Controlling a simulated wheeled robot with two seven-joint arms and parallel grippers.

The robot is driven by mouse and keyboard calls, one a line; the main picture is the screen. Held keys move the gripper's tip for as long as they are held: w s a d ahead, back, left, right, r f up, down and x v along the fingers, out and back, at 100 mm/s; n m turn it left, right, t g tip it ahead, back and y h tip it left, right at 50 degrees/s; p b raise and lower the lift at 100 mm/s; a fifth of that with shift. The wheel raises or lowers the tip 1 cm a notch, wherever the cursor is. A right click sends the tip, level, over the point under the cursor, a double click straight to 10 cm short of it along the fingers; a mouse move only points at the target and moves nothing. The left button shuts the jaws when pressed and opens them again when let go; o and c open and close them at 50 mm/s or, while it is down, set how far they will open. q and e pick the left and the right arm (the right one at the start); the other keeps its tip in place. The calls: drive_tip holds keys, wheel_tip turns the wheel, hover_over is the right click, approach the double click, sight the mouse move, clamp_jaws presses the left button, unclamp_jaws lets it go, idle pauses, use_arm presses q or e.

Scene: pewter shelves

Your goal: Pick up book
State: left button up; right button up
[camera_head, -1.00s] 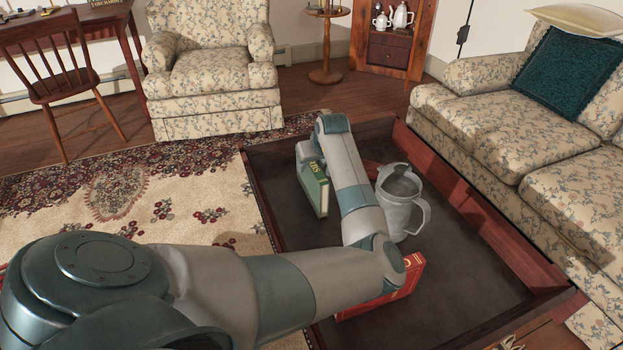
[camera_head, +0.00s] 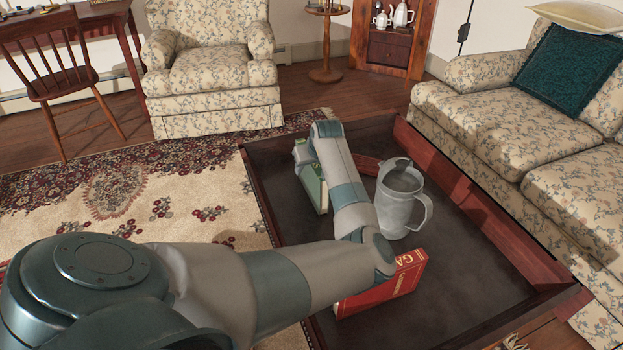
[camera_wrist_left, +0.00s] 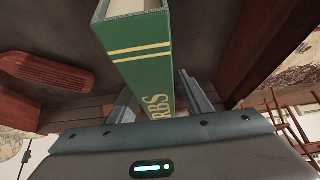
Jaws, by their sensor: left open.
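A green book (camera_head: 313,187) stands upright in the dark tray-like table, partly hidden behind my left arm. In the left wrist view the green book (camera_wrist_left: 145,50) shows its spine with gold bands and letters. My left gripper (camera_wrist_left: 159,98) is open, with one finger on each side of the book's spine. I cannot tell whether the fingers touch it. In the head view the fingertips are hidden behind my arm and the book. A red book (camera_head: 385,287) stands nearer, partly behind my forearm. My right gripper is not in view.
A grey metal jug (camera_head: 399,208) stands close to the right of my left arm. A raised wooden rim (camera_head: 470,205) surrounds the table. A reddish-brown slotted object (camera_wrist_left: 50,72) lies near the green book. A sofa (camera_head: 530,140) and an armchair (camera_head: 212,75) stand beyond.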

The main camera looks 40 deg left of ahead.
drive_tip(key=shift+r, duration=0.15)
use_arm(q)
drive_tip(key=shift+c, duration=0.6)
clamp_jaws()
drive_tip(key=shift+a, duration=0.1)
drive_tip(key=shift+r, duration=0.2)
